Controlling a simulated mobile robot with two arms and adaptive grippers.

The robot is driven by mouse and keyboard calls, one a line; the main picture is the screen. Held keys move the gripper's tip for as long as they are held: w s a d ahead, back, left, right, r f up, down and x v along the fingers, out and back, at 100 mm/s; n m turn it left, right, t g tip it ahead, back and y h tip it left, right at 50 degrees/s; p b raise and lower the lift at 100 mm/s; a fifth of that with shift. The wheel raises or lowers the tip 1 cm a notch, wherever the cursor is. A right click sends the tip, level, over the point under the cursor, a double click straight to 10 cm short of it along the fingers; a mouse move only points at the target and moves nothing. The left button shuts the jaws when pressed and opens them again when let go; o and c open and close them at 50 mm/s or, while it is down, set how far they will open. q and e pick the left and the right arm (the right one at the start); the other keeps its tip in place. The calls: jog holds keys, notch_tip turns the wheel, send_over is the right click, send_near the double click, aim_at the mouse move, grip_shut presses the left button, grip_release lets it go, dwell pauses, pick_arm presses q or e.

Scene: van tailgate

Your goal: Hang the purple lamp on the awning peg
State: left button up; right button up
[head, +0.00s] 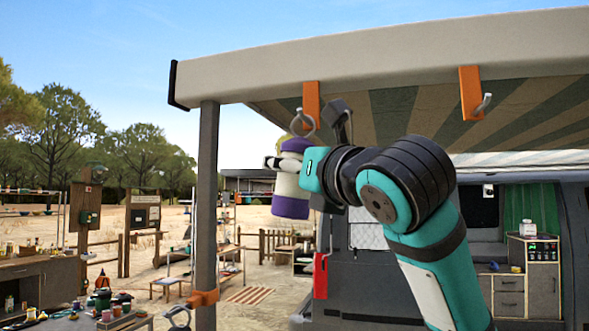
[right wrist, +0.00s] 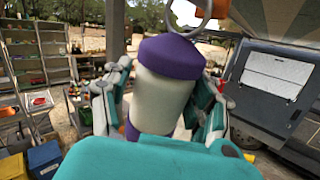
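The purple lamp (head: 292,207) has purple ends, a pale body and a wire ring on top. It is upright below the awning's left orange peg (head: 311,100). My right gripper (head: 277,163) is shut around its body. In the right wrist view the fingers press on both sides of the lamp (right wrist: 160,95). The ring (head: 303,122) overlaps the lower end of the left peg in the head view; I cannot tell whether it is over the hook. A second orange peg (head: 471,92) is empty farther right. My left gripper is not in view.
The awning (head: 400,50) spans above my right arm. A grey post (head: 207,200) with an orange clamp stands left of the lamp. A red item (head: 320,275) hangs by the van (head: 380,280). Cluttered tables (head: 40,265) are at the left.

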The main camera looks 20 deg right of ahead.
jog(key=shift+o, duration=1.4)
